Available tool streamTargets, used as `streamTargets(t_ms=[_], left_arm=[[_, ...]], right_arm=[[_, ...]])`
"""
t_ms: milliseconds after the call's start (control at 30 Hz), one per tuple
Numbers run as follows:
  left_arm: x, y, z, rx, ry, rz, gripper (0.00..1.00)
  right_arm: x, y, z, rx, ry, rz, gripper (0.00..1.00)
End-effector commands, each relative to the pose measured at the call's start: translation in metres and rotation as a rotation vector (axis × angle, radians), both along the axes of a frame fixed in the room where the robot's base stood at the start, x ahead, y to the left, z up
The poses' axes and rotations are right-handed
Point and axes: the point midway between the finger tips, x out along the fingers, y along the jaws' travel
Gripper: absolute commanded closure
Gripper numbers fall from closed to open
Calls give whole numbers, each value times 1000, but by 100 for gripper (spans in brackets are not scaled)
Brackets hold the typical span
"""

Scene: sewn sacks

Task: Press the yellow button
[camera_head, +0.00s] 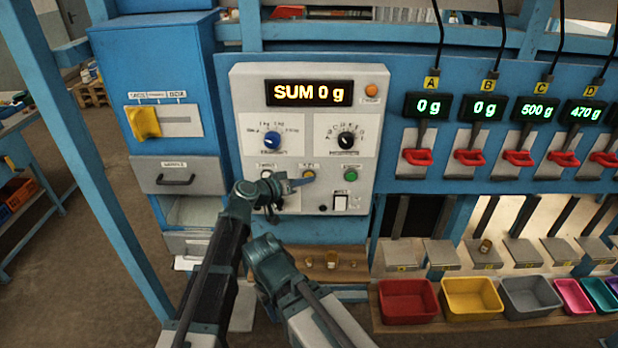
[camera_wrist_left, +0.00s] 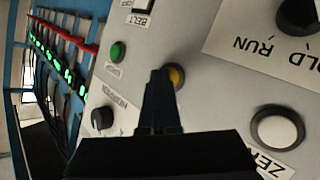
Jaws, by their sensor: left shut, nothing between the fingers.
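The yellow button (camera_head: 308,174) sits on the grey control panel (camera_head: 360,215), in the middle of a row with a white button on its left and a green button (camera_head: 350,172) on its right. My left gripper (camera_head: 301,182) is shut and empty, with its tips right at the yellow button and partly over it. In the left wrist view the closed fingertips (camera_wrist_left: 161,74) overlap one edge of the yellow button (camera_wrist_left: 178,76). I cannot tell whether they touch it.
The white button (camera_wrist_left: 277,130) and green button (camera_wrist_left: 118,51) lie close by. Above are a blue knob (camera_head: 271,139), a black knob (camera_head: 347,140), an orange lamp (camera_head: 371,90) and a display (camera_head: 310,93) reading "SUM 0 g". Red levers (camera_head: 418,157) and coloured bins (camera_head: 408,300) stand at right.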

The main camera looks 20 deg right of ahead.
Motion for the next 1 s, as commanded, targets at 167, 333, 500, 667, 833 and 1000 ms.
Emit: streamTargets(t_ms=[167,333,500,667,833,1000], left_arm=[[-1,0,0,0,-1,1,100],[-8,2,0,0,-1,1,100],[-16,5,0,0,-1,1,100],[-16,5,0,-1,-1,0,100],[-16,5,0,0,0,0,100],[-23,7,0,0,0,0,100]], right_arm=[[0,0,0,0,0,0,50],[0,0,0,0,0,0,50],[0,0,0,0,0,0,50],[0,0,0,0,0,0,50],[0,0,0,0,0,0,50],[0,0,0,0,0,0,50]])
